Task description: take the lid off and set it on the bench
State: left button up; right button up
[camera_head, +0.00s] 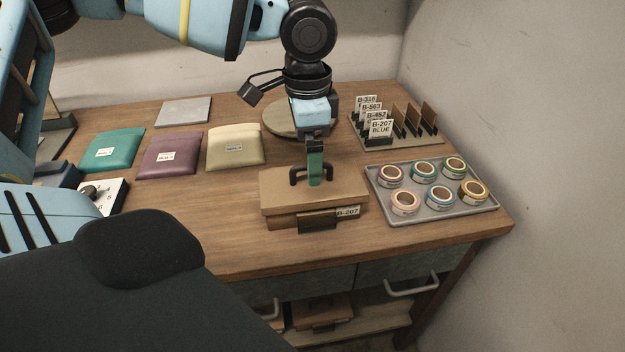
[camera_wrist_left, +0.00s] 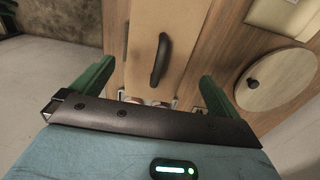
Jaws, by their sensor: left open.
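A wooden box (camera_head: 283,222) labelled B-207 stands on the bench (camera_head: 235,255). Its flat wooden lid (camera_head: 275,195) is on top and carries a black arched handle (camera_head: 296,176). My left gripper (camera_head: 316,168) is right over the lid at the handle, pointing down, and hides part of the handle. In the left wrist view the gripper (camera_wrist_left: 155,85) is open, its green fingers wide apart, with the handle (camera_wrist_left: 161,60) in line with the gap between them. I cannot tell whether the fingertips reach down beside it. My right gripper is not in view.
A grey tray (camera_head: 440,216) of several tape rolls lies to the right. A card rack (camera_head: 431,139) stands behind it. Teal, purple and cream pouches (camera_head: 236,145) lie at the left. A round wooden disc (camera_head: 277,121) is behind the gripper. Bare bench lies left of the box.

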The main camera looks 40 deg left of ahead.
pick_arm(q)
jog(key=shift+d+f, duration=0.1)
jog(key=shift+f, duration=3.25)
jog(key=shift+c, duration=0.4)
jog(key=c, duration=0.6)
jog(key=shift+r, duration=5.05)
